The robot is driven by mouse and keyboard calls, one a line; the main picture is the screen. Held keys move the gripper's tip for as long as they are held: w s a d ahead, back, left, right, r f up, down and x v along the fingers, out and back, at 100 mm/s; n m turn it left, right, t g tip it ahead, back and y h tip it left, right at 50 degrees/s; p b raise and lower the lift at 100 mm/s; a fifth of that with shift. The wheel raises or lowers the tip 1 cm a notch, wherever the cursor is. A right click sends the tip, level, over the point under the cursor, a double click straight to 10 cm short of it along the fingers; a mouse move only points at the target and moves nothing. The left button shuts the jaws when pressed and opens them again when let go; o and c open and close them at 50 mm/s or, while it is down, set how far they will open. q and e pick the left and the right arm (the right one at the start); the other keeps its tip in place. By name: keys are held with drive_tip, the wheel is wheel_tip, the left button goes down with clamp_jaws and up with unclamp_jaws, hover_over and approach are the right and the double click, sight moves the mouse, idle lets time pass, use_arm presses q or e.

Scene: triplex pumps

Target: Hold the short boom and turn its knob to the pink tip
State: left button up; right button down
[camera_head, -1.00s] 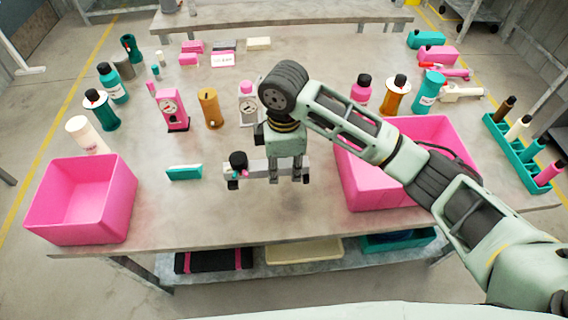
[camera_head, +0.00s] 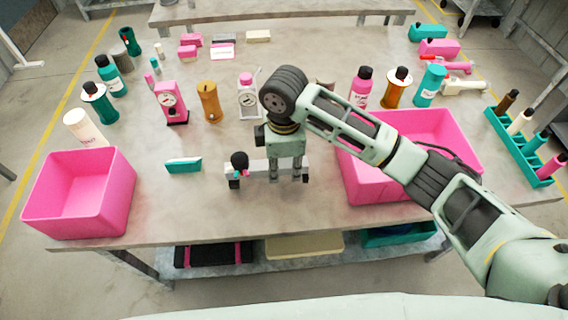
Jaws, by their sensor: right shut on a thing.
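The short boom (camera_head: 262,168) is a grey bar lying roughly level above the front middle of the table. A black round knob (camera_head: 239,159) sits at its left end, with small teal and pink tips (camera_head: 246,173) just below it. The details of these tips are too small to tell exactly. My right gripper (camera_head: 289,176) points down and is shut on the boom right of the knob. Its fingers hide part of the bar. I cannot tell whether the boom touches the table. My left gripper is not in view.
A pink bin (camera_head: 112,205) stands at the front left, and another pink bin (camera_head: 362,192) stands under my right forearm. A small teal block (camera_head: 183,165) lies left of the boom. Bottles and gauges stand behind. A teal rack (camera_head: 512,150) is at the right edge.

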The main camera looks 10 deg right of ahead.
sight(284, 181)
drive_tip(key=shift+f+b, duration=0.45)
drive_tip(key=shift+f, duration=1.1)
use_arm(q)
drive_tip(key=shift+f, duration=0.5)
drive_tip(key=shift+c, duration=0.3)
